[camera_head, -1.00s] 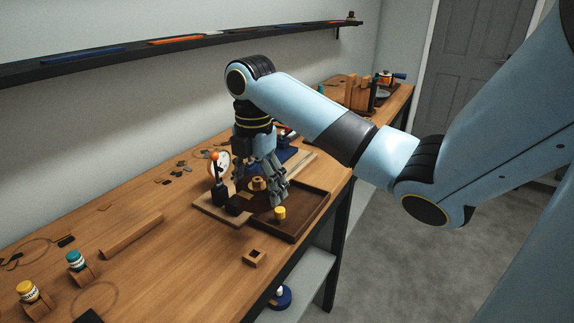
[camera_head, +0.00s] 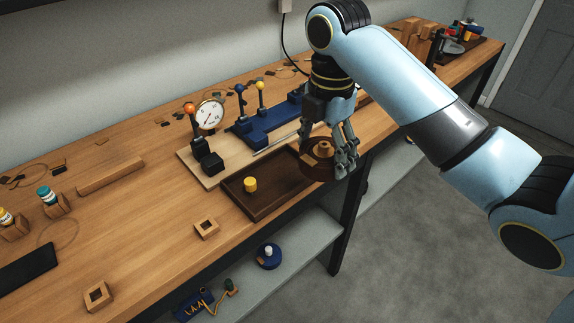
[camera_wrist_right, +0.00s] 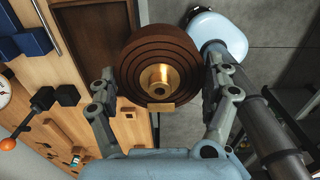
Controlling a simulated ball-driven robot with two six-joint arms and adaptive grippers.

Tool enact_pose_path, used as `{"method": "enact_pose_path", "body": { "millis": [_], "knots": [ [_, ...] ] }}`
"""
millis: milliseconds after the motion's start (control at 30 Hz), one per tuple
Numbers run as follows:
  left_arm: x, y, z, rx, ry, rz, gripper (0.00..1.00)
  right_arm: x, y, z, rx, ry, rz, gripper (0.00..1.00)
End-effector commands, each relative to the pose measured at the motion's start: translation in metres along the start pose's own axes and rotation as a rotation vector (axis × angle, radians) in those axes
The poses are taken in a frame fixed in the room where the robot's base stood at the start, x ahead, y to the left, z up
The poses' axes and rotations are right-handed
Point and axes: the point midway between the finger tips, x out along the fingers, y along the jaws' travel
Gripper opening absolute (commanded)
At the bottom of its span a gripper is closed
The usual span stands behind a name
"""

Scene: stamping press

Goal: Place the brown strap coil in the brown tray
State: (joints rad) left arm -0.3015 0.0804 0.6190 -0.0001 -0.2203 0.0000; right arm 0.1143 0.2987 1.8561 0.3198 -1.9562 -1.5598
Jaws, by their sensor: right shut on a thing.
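The brown strap coil (camera_head: 316,173) is a ringed disc with a tan hub. My right gripper (camera_head: 325,158) is shut on it, with fingers on opposite sides, at the right end of the brown tray (camera_head: 241,207). In the right wrist view the coil (camera_wrist_right: 140,55) sits between the fingers (camera_wrist_right: 160,75), overlaps the edge of the tray (camera_wrist_right: 88,40) and partly covers grey floor. The coil appears to be above the tray's rim; its exact height is unclear. A yellow cylinder (camera_head: 250,184) stands in the tray's left part. My left gripper is not in view.
A board with a dial gauge (camera_head: 209,115) and an orange-knobbed lever (camera_head: 190,109) stands behind the tray. A blue fixture (camera_head: 262,130) is behind it to the right. A wooden block with a square hole (camera_head: 206,228) lies in front-left. The tray's middle is clear.

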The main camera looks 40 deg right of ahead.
Motion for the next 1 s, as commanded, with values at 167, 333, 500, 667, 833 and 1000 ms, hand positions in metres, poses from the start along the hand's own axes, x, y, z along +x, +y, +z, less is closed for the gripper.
{"method": "enact_pose_path", "body": {
  "millis": [167,333,500,667,833,1000],
  "knots": [
    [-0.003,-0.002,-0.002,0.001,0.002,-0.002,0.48,0.024,0.043,-0.002,0.001,0.005,0.0,0.41],
    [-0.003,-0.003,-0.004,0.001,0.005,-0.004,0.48,0.047,0.081,-0.001,0.0,0.002,-0.001,0.41],
    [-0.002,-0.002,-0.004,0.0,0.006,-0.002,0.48,0.06,0.101,-0.001,0.0,0.001,0.0,0.41],
    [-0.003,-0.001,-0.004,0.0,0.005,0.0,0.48,0.07,0.105,-0.001,-0.001,0.001,-0.002,0.41],
    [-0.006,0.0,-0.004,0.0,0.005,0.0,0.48,0.095,0.105,-0.001,-0.001,0.001,-0.002,0.41],
    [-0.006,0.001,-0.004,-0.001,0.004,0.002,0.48,0.103,0.105,-0.001,-0.001,0.0,0.001,0.41]
  ]
}}
